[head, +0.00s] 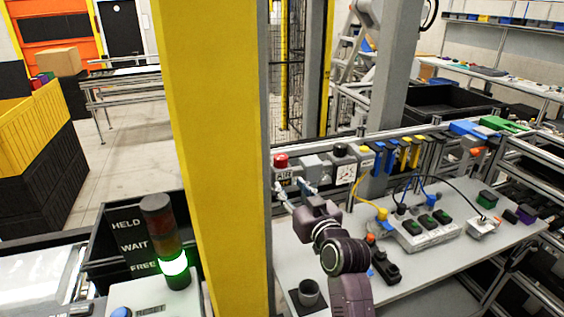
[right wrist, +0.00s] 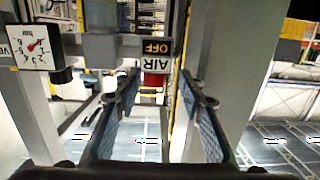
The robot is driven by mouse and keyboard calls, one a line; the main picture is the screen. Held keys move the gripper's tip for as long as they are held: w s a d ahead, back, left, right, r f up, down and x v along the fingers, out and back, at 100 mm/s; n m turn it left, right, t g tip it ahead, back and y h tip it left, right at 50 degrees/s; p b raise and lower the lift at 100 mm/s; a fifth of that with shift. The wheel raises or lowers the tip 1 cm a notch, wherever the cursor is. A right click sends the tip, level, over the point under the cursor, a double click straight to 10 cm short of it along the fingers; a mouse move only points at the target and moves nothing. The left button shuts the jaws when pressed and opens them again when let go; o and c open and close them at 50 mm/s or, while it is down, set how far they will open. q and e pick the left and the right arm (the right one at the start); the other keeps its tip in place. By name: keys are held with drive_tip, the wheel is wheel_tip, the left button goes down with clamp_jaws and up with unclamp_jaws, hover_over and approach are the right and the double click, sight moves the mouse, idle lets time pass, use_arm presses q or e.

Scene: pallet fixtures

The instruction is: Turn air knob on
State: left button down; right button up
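The red air knob (head: 281,160) sits on top of a small grey unit with an AIR label (head: 283,182) at the left end of the workbench panel. In the right wrist view, the AIR label (right wrist: 155,64) appears upside down, an OFF label (right wrist: 157,47) is beside it, and a red part (right wrist: 152,84) shows beyond. My right gripper (head: 293,192) is just in front of this unit. Contact cannot be told. My left gripper is not in view.
A gauge (head: 345,173) stands to the right of the knob, also in the right wrist view (right wrist: 35,47). A thick yellow post (head: 210,150) rises left of the workbench (head: 430,270). A stack light (head: 172,262) glows green at FREE. Cables and a connector box (head: 428,232) occupy the bench.

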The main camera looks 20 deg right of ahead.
sight(283, 162)
drive_tip(key=shift+t, duration=0.5)
drive_tip(key=shift+w+d+r+p, duration=0.1)
drive_tip(key=shift+w+r+p, duration=0.4)
drive_tip(key=shift+w, duration=1)
drive_tip(key=shift+w+r+p, duration=0.5)
drive_tip(key=shift+w+r, duration=0.05)
drive_tip(key=shift+w, duration=0.95)
drive_tip(key=shift+w+d+r+p, duration=0.1)
drive_tip(key=shift+w+r+p, duration=0.4)
drive_tip(key=shift+w, duration=1)
